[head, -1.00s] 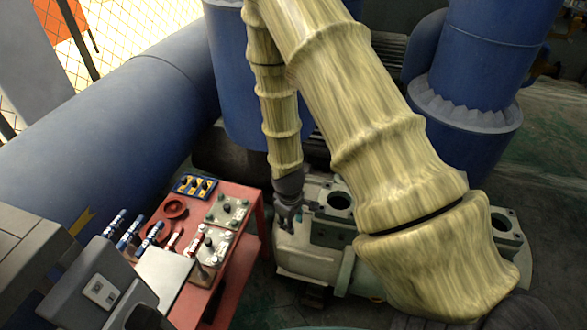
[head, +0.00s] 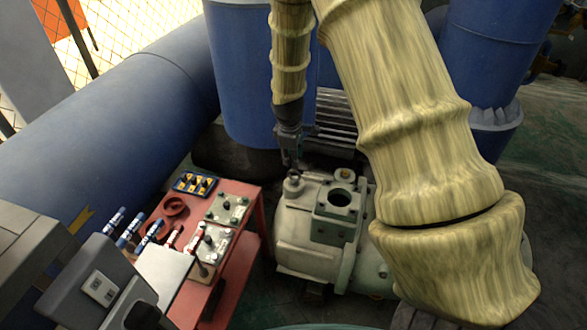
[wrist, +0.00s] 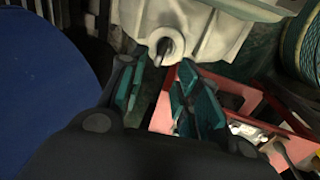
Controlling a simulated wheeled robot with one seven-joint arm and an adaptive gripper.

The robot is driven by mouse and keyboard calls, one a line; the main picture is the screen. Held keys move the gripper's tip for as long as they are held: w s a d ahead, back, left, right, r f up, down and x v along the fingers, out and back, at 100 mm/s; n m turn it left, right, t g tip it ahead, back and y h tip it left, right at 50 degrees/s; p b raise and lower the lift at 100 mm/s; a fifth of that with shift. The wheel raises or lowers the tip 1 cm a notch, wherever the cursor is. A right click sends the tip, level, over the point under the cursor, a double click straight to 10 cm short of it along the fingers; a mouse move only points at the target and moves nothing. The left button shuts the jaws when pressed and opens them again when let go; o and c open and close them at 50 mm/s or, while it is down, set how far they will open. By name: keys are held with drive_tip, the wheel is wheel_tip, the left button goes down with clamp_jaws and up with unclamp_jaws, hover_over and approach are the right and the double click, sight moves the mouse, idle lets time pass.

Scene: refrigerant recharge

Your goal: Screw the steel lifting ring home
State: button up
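In the wrist view the ring (wrist: 165,48) is a dark loop at the housing's edge, just beyond my fingertips. I cannot tell whether it sits flush. My gripper (head: 291,162) is above and slightly behind the ring in the head view. In the wrist view the teal-padded fingers of my gripper (wrist: 158,80) are apart with nothing between them. The ring appears clear of both fingers.
A blue vessel (head: 245,80) and a ribbed motor (head: 335,115) stand behind.

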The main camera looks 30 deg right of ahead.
sight(294, 171)
drive_tip(key=shift+w+d+f, duration=0.15)
drive_tip(key=shift+f, duration=0.95)
drive_tip(key=shift+w+d+f, duration=0.1)
drive_tip(key=shift+d+f, duration=0.1)
drive_tip(key=shift+f, duration=0.95)
drive_tip(key=shift+w+d+f, duration=0.15)
drive_tip(key=shift+f, duration=0.95)
